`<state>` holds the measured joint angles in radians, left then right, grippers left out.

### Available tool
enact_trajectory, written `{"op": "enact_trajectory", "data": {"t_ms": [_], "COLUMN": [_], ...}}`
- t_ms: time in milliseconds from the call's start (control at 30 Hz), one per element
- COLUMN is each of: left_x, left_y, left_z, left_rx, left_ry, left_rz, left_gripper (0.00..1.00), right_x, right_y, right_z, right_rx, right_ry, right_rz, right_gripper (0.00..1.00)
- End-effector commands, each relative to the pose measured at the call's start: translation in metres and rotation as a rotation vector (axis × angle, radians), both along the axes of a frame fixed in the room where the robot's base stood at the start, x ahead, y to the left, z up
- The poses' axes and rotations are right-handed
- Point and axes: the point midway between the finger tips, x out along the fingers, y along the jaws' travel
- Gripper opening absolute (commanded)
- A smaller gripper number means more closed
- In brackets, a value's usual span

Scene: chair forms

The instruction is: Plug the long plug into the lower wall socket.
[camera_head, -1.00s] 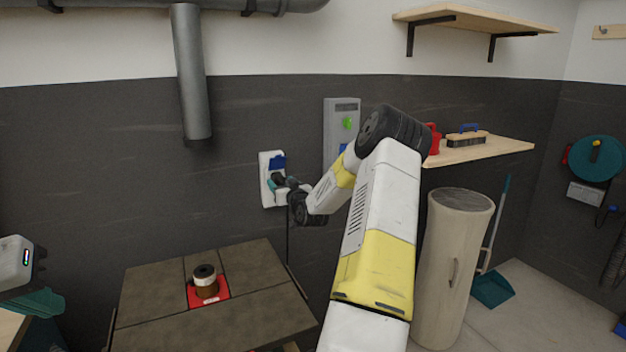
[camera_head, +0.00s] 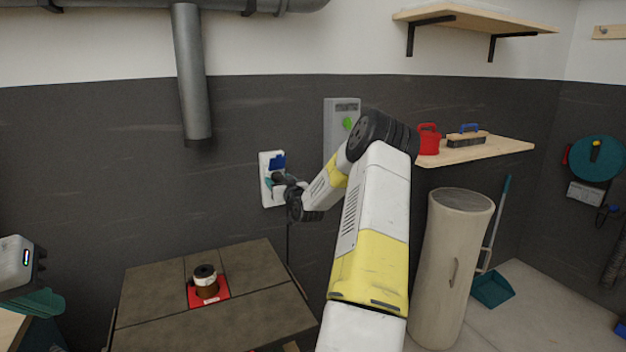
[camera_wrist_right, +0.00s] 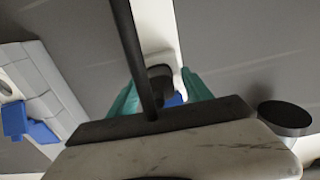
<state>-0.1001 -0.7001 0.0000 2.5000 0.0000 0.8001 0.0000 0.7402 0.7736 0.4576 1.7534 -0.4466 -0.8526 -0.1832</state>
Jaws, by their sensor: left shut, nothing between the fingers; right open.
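The white wall socket plate (camera_head: 265,192) is on the dark wall, with a blue flap (camera_head: 277,162) at its upper part. My right gripper (camera_head: 271,183) is at the plate's lower part and hides much of it. In the right wrist view its teal fingers (camera_wrist_right: 160,88) stand open on either side of a black plug (camera_wrist_right: 159,72) with a black cable (camera_wrist_right: 132,45). The plug is at the white plate; I cannot tell how deeply it sits. The cable also hangs below the gripper in the head view.
A brown work table (camera_head: 150,290) with a spool on a red plate (camera_head: 222,290) stands below the socket. A grey wall box (camera_head: 342,118) is right of the socket. A grey pipe (camera_head: 190,70) is above left. A beige bin (camera_head: 455,260) and a shelf (camera_head: 490,150) are at right.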

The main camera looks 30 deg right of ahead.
Motion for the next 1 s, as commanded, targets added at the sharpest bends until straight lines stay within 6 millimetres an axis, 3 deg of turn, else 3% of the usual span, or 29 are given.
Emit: {"op": "enact_trajectory", "data": {"t_ms": [500, 800, 1000], "left_x": [0.0, 0.0, 0.0], "left_y": [0.0, 0.0, 0.0], "left_z": [0.0, 0.0, 0.0], "left_rx": [0.0, 0.0, 0.0], "left_ry": [0.0, 0.0, 0.0], "left_rz": [0.0, 0.0, 0.0], "left_gripper": [0.0, 0.0, 0.0], "right_x": [-0.0002, -0.0002, -0.0002], "right_y": [-0.0008, -0.0007, -0.0005], "right_z": [-0.0004, -0.0005, -0.0002], "right_rx": [0.0, 0.0, 0.0], "right_ry": [0.001, 0.001, 0.0], "right_rz": [-0.001, -0.001, -0.001], "right_gripper": [0.58, 0.01, 0.0]}}
